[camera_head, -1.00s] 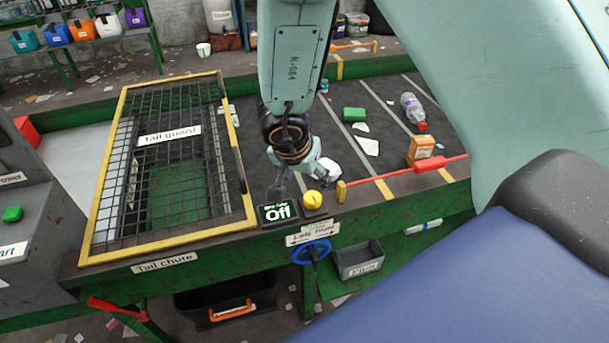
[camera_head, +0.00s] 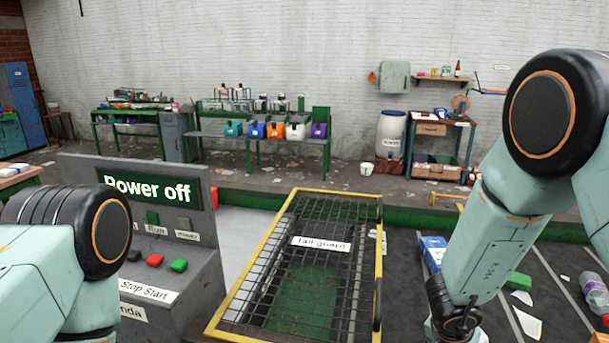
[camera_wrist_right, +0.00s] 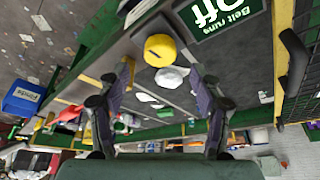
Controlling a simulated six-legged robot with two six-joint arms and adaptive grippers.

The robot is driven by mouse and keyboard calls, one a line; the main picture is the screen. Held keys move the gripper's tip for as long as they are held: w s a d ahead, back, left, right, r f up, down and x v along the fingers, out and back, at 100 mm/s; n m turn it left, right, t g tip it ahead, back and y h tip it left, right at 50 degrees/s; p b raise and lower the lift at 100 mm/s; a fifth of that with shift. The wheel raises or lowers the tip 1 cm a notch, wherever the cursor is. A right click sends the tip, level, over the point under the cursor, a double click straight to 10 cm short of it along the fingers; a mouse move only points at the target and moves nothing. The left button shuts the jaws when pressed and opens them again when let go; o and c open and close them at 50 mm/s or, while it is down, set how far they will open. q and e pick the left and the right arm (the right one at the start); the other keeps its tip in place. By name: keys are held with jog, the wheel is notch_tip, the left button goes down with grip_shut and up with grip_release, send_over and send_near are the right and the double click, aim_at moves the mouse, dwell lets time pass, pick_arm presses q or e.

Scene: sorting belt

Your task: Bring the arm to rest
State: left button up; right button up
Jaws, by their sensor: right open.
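My right arm (camera_head: 495,235) comes in from the right in the head view, its wrist hanging down at the bottom edge over the belt side. Its fingers are hidden there. In the right wrist view my right gripper (camera_wrist_right: 161,82) is open, with its two fingers apart and nothing held between them. A yellow knob (camera_wrist_right: 160,50) and a white item (camera_wrist_right: 171,78) show between and beyond the fingers. My left arm (camera_head: 50,270) shows at the lower left of the head view; its gripper is outside the picture.
The yellow-framed tail guard (camera_head: 262,262) lies between my arms. A console (camera_head: 175,260) with a "Power off" display (camera_head: 150,190) stands at left. The belt (camera_head: 560,270) carries a green block (camera_head: 518,281) and a bottle (camera_head: 595,294). In the wrist view, a sign (camera_wrist_right: 222,14) reads "Off".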

jog(key=shift+x, duration=2.75)
